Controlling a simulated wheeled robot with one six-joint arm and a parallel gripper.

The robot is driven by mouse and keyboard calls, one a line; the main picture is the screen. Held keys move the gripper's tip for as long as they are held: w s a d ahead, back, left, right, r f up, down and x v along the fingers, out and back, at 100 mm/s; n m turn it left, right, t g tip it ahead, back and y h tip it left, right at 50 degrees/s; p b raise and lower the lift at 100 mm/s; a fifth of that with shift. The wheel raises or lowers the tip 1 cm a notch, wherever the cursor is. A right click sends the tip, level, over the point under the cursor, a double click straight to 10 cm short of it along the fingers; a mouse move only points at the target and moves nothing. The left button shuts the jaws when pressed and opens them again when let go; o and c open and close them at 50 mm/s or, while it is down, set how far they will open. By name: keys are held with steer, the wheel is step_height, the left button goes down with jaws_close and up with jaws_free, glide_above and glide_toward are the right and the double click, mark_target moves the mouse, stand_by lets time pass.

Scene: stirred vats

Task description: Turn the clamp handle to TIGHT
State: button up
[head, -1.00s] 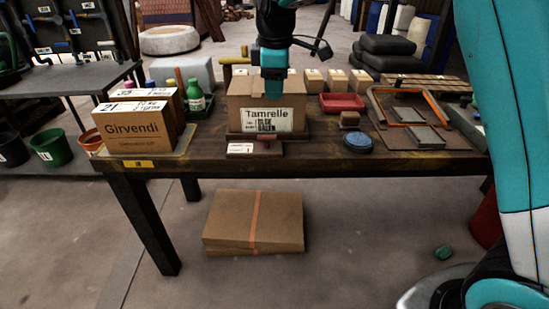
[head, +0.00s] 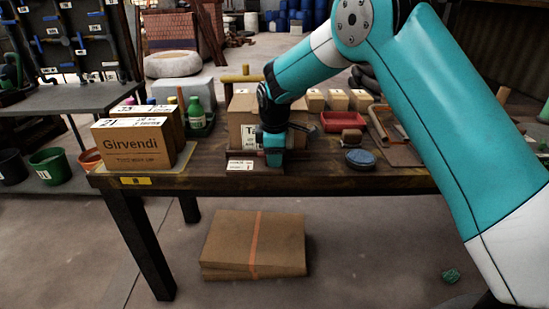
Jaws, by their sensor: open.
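My gripper (head: 273,157) is low at the front of the table, pointing down in front of the cardboard box marked Tamrelle (head: 242,115). It is open. The dark red clamp handle at the front of that box is hidden behind my gripper and wrist, so I cannot tell its angle or whether the fingers touch it. A white label plate (head: 240,166) lies at the table's front edge, just left of my gripper. Its print is too small to read.
A Girvendi box (head: 134,145) and a green bottle (head: 196,112) stand on the table (head: 215,180) to the left. A blue round tin (head: 360,158), a brown block (head: 352,137) and a red tray (head: 342,122) are to the right. A yellow bar (head: 240,78) rises behind the Tamrelle box.

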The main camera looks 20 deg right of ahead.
steer(key=shift+w+f, duration=0.1)
steer(key=shift+f, duration=0.4)
jaws_close()
